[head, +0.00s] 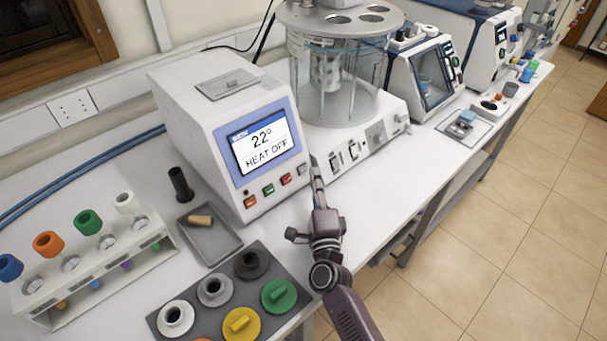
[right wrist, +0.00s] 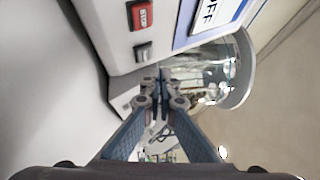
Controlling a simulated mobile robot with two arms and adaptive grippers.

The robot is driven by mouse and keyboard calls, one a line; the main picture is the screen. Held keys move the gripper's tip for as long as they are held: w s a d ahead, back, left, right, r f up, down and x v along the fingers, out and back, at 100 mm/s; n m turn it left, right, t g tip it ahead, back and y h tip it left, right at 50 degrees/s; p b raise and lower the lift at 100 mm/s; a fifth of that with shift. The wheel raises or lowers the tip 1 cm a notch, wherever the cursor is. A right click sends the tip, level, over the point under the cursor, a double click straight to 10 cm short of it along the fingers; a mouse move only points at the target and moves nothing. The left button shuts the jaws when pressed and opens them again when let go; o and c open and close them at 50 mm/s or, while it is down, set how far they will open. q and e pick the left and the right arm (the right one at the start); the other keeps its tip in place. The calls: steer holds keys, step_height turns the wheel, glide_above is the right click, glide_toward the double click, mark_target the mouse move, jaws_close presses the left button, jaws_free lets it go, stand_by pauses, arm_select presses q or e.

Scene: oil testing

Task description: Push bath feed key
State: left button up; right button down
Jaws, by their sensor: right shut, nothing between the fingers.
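The white control unit (head: 215,125) has a lit screen (head: 264,143) reading "22°" and "HEAT OFF". Below the screen is a row of keys: orange (head: 250,201), green (head: 268,190), red (head: 285,179) and grey (head: 302,169). In the right wrist view the red key (right wrist: 141,15) reads "STOP", and the grey key (right wrist: 143,51) is beside it. I cannot read which key is bath feed. My right gripper (head: 316,168) is shut and empty, just right of the grey key; it also shows in the right wrist view (right wrist: 162,78). I cannot tell whether it touches the panel.
The glass bath (head: 335,85) stands on a white base with switches (head: 352,152), close beyond the gripper. A grey tray (head: 211,243), a rack of coloured-capped tubes (head: 100,265) and a dark cap holder (head: 205,312) occupy the left bench. The bench front edge is near my right arm.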

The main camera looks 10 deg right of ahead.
steer(key=shift+w+a+f, duration=0.15)
steer(key=shift+w+a, duration=0.15)
steer(key=shift+w, duration=0.15)
arm_select(q)
steer(key=shift+s+f, duration=0.4)
steer(key=shift+s, duration=0.25)
steer(key=shift+w, duration=0.2)
steer(key=shift+w, duration=0.3)
steer(key=shift+s+f+b, duration=0.1)
steer(key=shift+f+b, duration=0.15)
steer(key=shift+b, duration=0.2)
arm_select(e)
steer(key=shift+w+a+f, duration=0.15)
steer(key=shift+w+a, duration=0.05)
steer(key=shift+w, duration=0.15)
